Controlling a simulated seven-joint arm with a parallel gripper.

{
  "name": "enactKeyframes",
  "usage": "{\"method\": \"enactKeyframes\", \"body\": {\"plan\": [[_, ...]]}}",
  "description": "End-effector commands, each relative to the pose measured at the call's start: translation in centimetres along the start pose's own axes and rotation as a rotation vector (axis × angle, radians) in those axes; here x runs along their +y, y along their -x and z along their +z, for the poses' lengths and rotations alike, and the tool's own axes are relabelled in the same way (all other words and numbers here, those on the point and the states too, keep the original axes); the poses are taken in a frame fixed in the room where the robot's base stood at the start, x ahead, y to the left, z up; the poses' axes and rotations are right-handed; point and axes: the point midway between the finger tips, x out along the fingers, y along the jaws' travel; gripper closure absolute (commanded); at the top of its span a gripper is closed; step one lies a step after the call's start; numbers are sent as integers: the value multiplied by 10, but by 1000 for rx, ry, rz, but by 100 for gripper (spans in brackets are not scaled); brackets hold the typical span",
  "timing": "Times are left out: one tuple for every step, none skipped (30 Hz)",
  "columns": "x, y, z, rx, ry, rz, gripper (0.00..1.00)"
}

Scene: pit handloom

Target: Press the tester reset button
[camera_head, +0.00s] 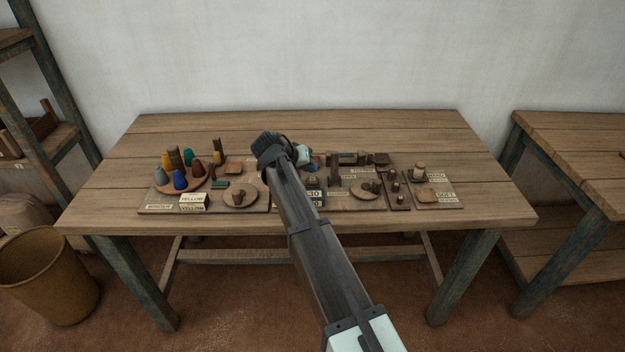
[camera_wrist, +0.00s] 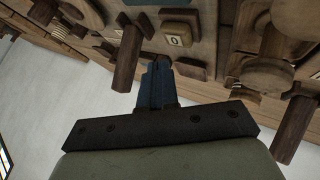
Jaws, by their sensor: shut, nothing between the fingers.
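In the wrist view my gripper (camera_wrist: 156,66) is shut and empty, its blue-grey fingers together and pointing up the picture. Just beyond the tips is a brown wooden unit with a small pale tile (camera_wrist: 174,40) marked like a 0. A dark block (camera_wrist: 190,68) lies right of the fingertips and another dark block (camera_wrist: 180,17) lies above the tile. I cannot tell which piece is the reset button, nor whether the fingers touch anything. In the head view my gripper (camera_head: 311,164) is over the middle back of the table, partly hidden by my arm.
The wooden table (camera_head: 300,125) carries boards of small parts. Round dishes (camera_head: 366,190) and small posts stand to the right. The table's back strip is clear.

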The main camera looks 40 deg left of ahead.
Motion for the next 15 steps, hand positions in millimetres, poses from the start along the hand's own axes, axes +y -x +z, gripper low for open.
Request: {"method": "enactKeyframes", "body": {"plan": [[-2,-2,2,0,0,0,100],[-3,-4,3,0,0,0,100],[-4,-5,4,0,0,0,100],[-4,-6,4,0,0,0,100],[-4,-6,5,0,0,0,100],[-5,-7,5,0,0,0,100],[-5,-7,5,0,0,0,100],[-5,-7,6,0,0,0,100],[-6,-8,6,0,0,0,100],[-6,-8,6,0,0,0,100],[-6,-8,6,0,0,0,100],[-6,-8,6,0,0,0,100],[-6,-8,6,0,0,0,100],[-6,-8,6,0,0,0,100],[-6,-8,6,0,0,0,100]]}}
